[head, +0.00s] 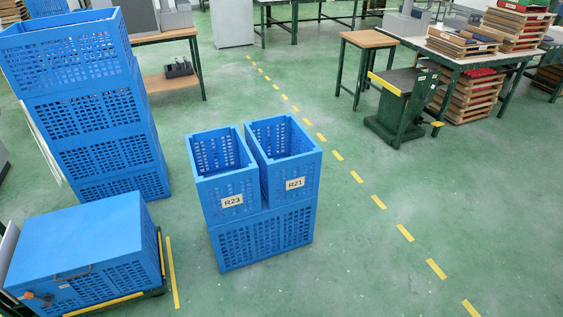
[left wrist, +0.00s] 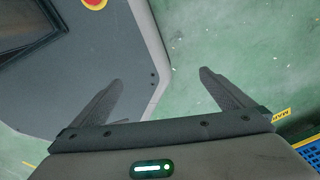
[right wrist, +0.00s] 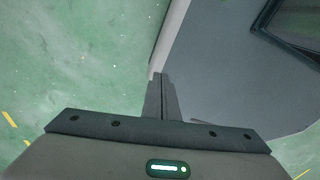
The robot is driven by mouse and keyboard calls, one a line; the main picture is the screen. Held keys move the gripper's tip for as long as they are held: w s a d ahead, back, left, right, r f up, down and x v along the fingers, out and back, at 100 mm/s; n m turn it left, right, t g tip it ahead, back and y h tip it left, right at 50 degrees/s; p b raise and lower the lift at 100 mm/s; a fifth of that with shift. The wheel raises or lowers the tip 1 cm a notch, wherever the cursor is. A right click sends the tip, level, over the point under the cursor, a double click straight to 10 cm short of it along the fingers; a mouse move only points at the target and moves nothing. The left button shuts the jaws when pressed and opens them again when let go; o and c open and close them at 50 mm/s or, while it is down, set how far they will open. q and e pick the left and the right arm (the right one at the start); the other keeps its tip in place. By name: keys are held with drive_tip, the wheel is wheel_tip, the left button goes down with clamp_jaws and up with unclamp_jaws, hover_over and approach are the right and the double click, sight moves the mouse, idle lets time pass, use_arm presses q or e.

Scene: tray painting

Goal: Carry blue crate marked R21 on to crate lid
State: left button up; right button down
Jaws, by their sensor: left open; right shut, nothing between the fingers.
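The blue crate marked R21 (head: 291,187) stands upright and open-topped in the middle of the head view. It sits beside the blue crate marked R23 (head: 229,201), both on top of a larger blue crate (head: 265,238). A blue crate with a closed flat lid (head: 78,240) stands at the lower left; its lid top is bare. My left gripper (left wrist: 160,92) shows in the left wrist view, open and empty above the floor and my own base. My right gripper (right wrist: 160,80) shows in the right wrist view, shut and empty. Neither gripper shows in the head view.
A tall stack of blue crates (head: 105,120) stands at the left behind the lidded crate. Yellow dashes (head: 379,202) cross the open green floor at the right. A workbench with wooden trays (head: 461,42) and a green stand (head: 400,105) are at the back right.

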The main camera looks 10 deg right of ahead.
drive_tip(key=shift+d, duration=0.2)
